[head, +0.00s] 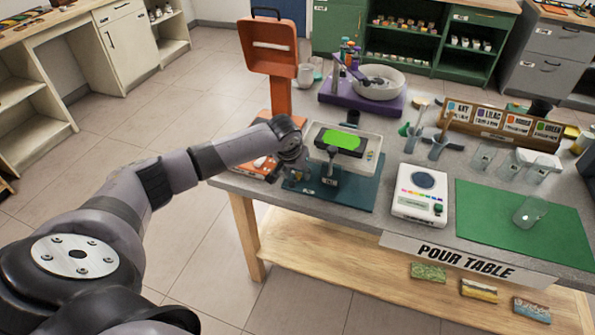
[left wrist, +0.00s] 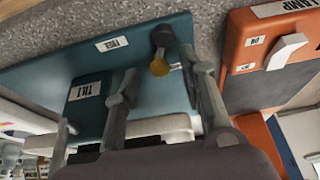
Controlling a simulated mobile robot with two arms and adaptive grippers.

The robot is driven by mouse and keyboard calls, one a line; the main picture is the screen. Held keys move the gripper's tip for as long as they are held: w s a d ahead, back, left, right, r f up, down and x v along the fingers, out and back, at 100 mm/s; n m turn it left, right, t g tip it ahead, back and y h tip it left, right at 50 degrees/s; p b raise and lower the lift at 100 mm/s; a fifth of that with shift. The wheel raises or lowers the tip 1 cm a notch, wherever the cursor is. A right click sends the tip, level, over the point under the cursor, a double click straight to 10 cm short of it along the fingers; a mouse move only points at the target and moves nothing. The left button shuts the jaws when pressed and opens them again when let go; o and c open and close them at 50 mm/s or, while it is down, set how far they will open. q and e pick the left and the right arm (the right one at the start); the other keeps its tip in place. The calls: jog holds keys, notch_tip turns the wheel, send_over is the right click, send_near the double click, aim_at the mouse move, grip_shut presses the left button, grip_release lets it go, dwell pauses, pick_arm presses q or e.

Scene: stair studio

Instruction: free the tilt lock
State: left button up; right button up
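The tilt stand is a teal base plate (head: 358,190) on the pour table, carrying a clear tray (head: 369,149) with a bright green patch. In the left wrist view the teal plate (left wrist: 55,60) bears a FREE label (left wrist: 112,43) and a block with a TILT label (left wrist: 86,89). A dark knob (left wrist: 163,36) with a brass-coloured end stands near the plate's edge. My left gripper (head: 292,176) is low at the plate's left end. In the left wrist view its fingers (left wrist: 158,66) are spread, with the knob between or just beyond their tips; contact cannot be told. My right gripper is out of view.
An orange lamp stand (head: 270,47) rises close behind my left gripper; its base with a white switch (left wrist: 286,51) lies beside the teal plate. A white scale (head: 420,194) and green mat (head: 490,215) with a glass are to the right. A purple mixer stands behind.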

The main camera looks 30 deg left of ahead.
pick_arm(q)
jog(key=shift+w+f, duration=0.1)
jog(key=shift+f, duration=0.15)
jog(key=shift+c, duration=0.5)
grip_shut()
